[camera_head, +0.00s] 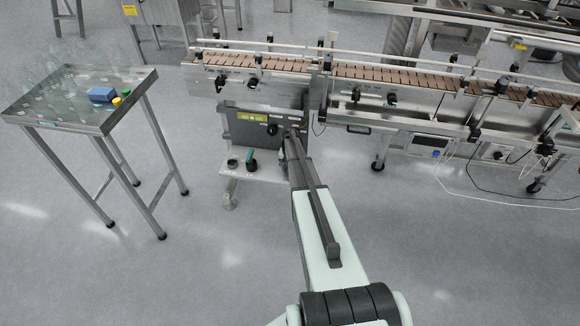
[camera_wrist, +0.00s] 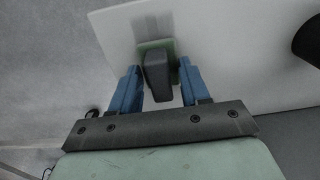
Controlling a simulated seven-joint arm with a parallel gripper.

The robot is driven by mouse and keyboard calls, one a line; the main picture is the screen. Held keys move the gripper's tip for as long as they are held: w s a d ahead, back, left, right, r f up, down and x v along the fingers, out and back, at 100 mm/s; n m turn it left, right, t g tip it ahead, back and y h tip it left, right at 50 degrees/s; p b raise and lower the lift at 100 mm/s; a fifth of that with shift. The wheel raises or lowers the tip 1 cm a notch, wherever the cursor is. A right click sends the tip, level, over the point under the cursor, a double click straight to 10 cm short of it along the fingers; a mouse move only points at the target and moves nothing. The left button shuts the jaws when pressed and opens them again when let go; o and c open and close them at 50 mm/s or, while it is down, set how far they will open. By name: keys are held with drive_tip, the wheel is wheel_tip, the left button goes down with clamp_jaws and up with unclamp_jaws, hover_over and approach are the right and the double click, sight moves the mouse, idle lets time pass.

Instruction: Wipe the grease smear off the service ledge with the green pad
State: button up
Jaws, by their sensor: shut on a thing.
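My gripper (camera_wrist: 159,72) has blue fingers on either side of the dark grey handle of the green pad (camera_wrist: 147,45); it is shut on that handle. The green pad shows past the handle, over the white service ledge (camera_wrist: 105,28). I cannot tell for certain whether it touches the ledge. A grey streaked patch, the grease smear (camera_wrist: 152,23), lies on the ledge just beyond the pad and runs up to its far edge. In the head view the service ledge (camera_head: 236,176) juts out below the machine's dark panel. My arm hides its right part and my fingertips.
A dark cup (camera_head: 232,164) and a dark knob-like thing with a teal part (camera_head: 252,165) stand on the ledge's left half. A dark round thing (camera_wrist: 308,40) shows at the wrist view's right edge. The conveyor (camera_head: 400,83) runs behind. A steel table (camera_head: 60,118) stands left.

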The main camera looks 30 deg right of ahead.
drive_tip(key=shift+s+a, duration=1)
drive_tip(key=shift+s, duration=0.1)
drive_tip(key=shift+a, duration=0.1)
drive_tip(key=shift+s+a, duration=0.35)
drive_tip(key=shift+s, duration=0.1)
drive_tip(key=shift+s+a+f, duration=0.1)
drive_tip(key=shift+s+a, duration=0.55)
drive_tip(key=shift+a, duration=0.05)
wheel_tip(320, 180, up, 6)
